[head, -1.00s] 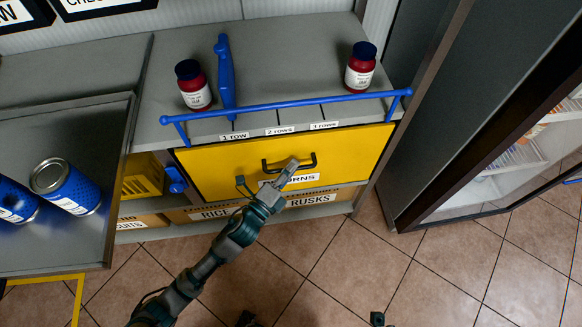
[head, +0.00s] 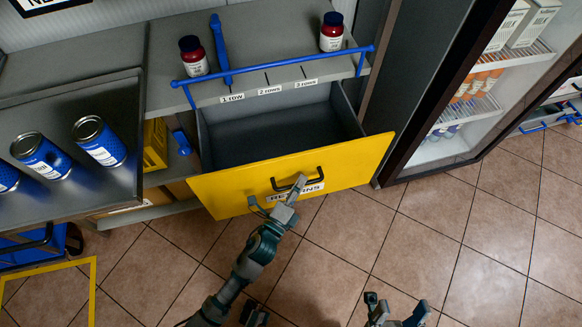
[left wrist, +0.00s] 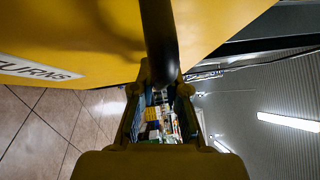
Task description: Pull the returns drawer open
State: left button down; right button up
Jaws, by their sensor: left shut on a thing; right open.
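The yellow returns drawer (head: 228,194) stands pulled well out of the counter, its grey inside (head: 275,130) showing and empty. Its black handle (head: 311,183) is on the front, above the RETURNS label (head: 277,200). My left gripper (head: 294,188) is at the handle and shut on it. In the left wrist view the dark handle bar (left wrist: 158,40) runs down between the fingers (left wrist: 158,88), close to the yellow front (left wrist: 70,40). My right gripper (head: 398,312) is open and empty at the bottom edge of the head view, over the floor.
Blue cans (head: 98,140) stand on a tray at left. A glass-door fridge (head: 440,130) is at right. The tiled floor before the drawer is clear.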

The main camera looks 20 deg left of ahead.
pick_arm(q)
jog(key=s+d, duration=0.3)
jog(key=s, duration=0.3)
jog(key=shift+d+f, duration=0.3)
jog(key=shift+d, duration=0.1)
jog(key=c, duration=1.2)
grip_release()
jog(key=shift+r, duration=0.1)
jog(key=v, duration=1.2)
jog(key=shift+r, duration=0.1)
